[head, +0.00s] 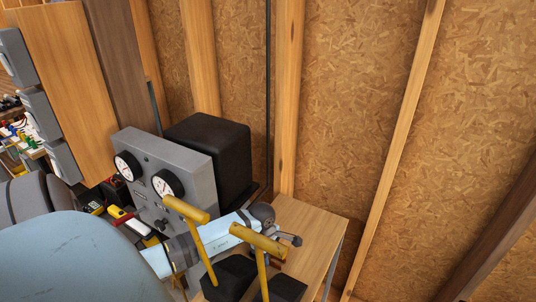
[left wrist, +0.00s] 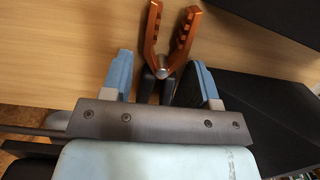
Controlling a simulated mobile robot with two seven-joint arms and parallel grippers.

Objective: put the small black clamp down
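My left gripper (head: 281,232) is over the small wooden table, at the end of my light blue arm. In the left wrist view its two blue fingers (left wrist: 163,77) stand wide apart. The small black clamp (left wrist: 183,84), with spread orange jaws and a metal pivot, is between them. Its black part is close to the right finger, and a gap shows on the left finger's side. Wood lies behind the clamp; I cannot tell whether the clamp touches it. In the head view the clamp is mostly hidden. My right gripper is not in view.
The wooden table (head: 306,225) has bare top at its back right. A grey gauge box (head: 191,170) and a black box (head: 213,150) stand behind my arm. Two yellow T-handles (head: 185,209) (head: 258,240) rise in front. A panelled wall with studs is behind.

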